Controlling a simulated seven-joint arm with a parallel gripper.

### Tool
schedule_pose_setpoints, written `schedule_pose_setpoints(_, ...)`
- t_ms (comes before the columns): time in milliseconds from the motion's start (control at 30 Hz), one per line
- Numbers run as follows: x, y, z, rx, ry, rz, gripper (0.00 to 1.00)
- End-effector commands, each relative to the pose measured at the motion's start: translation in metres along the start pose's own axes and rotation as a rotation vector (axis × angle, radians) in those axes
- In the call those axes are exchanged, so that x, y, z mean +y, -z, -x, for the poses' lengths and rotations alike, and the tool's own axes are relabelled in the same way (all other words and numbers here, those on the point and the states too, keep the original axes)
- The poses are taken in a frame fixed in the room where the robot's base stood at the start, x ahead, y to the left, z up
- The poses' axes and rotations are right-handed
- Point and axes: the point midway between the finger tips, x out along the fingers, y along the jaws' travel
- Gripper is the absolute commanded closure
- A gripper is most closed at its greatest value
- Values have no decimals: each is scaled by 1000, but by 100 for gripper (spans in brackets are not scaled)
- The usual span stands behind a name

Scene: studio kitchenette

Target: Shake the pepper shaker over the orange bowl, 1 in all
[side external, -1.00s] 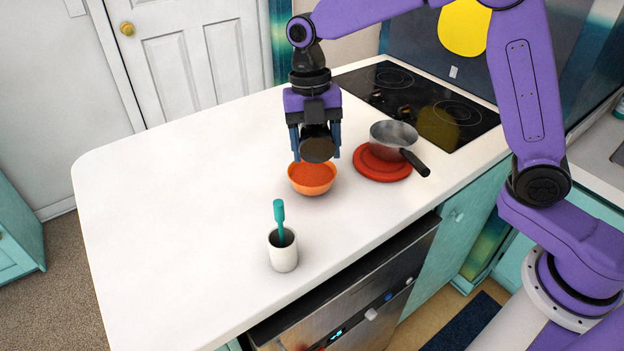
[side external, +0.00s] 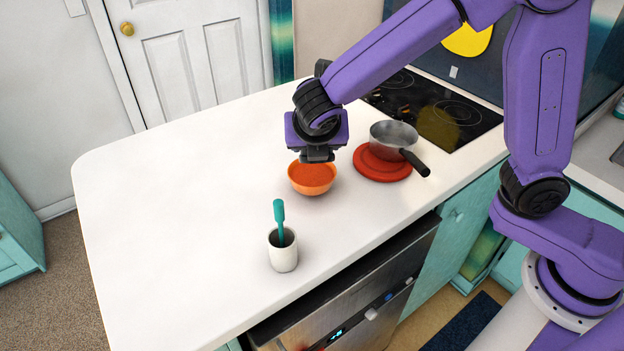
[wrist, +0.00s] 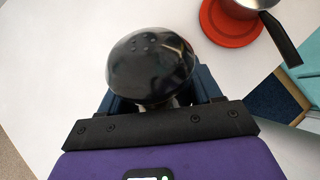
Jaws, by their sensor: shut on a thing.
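The pepper shaker (wrist: 150,68) has a glossy black domed top with small holes, facing the wrist camera. My gripper (wrist: 160,98) is shut on it, with blue fingers on both sides. In the side external view my gripper (side external: 318,152) is above the back part of the orange bowl (side external: 312,180), and its fingers and the shaker are hidden behind the wrist. The bowl stands upright on the white counter with an orange-red filling. The bowl cannot be made out in the wrist view.
A steel saucepan (side external: 394,137) stands on a red round mat (side external: 376,170) right of the bowl, its black handle toward the front. A white cup (side external: 283,253) with a teal utensil (side external: 279,215) is in front. A black cooktop (side external: 450,118) lies behind. The left counter is clear.

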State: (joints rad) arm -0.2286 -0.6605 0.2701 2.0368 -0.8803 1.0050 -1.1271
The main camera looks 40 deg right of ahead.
Motion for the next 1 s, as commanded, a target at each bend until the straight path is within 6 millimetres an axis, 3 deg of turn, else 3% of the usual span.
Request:
schedule_pose_setpoints(500, 0, -2, 3, -511, -4, -26, 72)
schedule_pose_setpoints(867, 0, -4, 4, -563, -8, -39, 72)
schedule_pose_setpoints(1000, -14, -2, -4, -554, 31, -61, 72)
